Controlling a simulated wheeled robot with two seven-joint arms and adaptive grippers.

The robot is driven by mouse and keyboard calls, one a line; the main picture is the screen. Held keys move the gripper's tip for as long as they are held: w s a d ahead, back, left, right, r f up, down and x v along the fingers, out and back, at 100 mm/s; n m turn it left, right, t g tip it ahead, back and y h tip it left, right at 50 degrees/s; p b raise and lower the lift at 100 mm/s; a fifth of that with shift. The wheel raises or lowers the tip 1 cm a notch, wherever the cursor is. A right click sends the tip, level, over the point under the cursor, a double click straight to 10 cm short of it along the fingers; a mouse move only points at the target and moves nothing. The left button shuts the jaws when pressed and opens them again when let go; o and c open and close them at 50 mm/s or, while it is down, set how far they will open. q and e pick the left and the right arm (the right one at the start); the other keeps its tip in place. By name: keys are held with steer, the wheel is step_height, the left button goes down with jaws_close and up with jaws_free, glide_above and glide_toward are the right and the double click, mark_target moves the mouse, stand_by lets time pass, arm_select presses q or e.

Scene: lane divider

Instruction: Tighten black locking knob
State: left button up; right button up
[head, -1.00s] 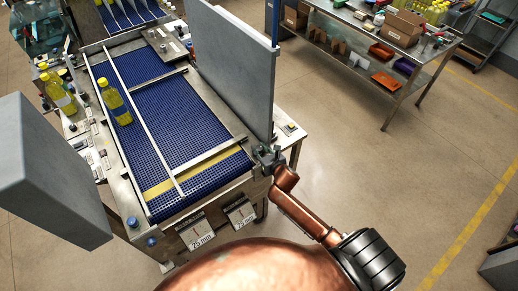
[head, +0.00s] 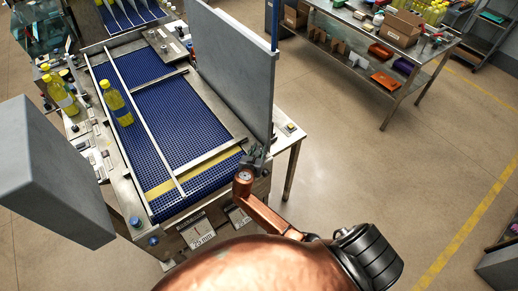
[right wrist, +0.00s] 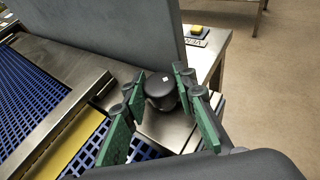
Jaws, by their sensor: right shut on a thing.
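The black locking knob (right wrist: 160,90) is round with a small white mark on top. It stands at the near right corner of the conveyor, beside the grey upright panel. My right gripper (right wrist: 160,98) has its green-padded fingers on both sides of the knob and is shut on it. In the head view, my right gripper (head: 256,158) is small at the conveyor's front right corner, and the knob cannot be made out there. My left gripper is not in view.
The blue conveyor belt (head: 175,115) has metal lane rails and a yellow stripe. Grey panels rise at the right (head: 232,65) and left (head: 50,175). A steel table (head: 375,50) stands back right; the floor between is clear.

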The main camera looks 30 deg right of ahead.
steer(key=m+g+h, duration=0.2)
steer(key=m, duration=0.1)
steer(key=shift+w+a+r+g, duration=0.1)
steer(key=shift+g, duration=0.2)
steer(key=m+g+h+b, duration=0.1)
steer(key=m+g, duration=0.1)
steer(key=g, duration=0.1)
steer(key=shift+m+b, duration=0.3)
steer(key=shift+b, duration=0.1)
steer(key=m+g+h+b, duration=0.1)
steer(key=m+g+b, duration=0.2)
steer(key=shift+g, duration=0.3)
steer(key=shift+m+g+b, duration=1)
steer(key=shift+b, duration=0.1)
steer(key=o, duration=1.2)
steer(key=v, duration=1.1)
steer(key=shift+a+r, duration=0.25)
steer(key=shift+a, duration=0.05)
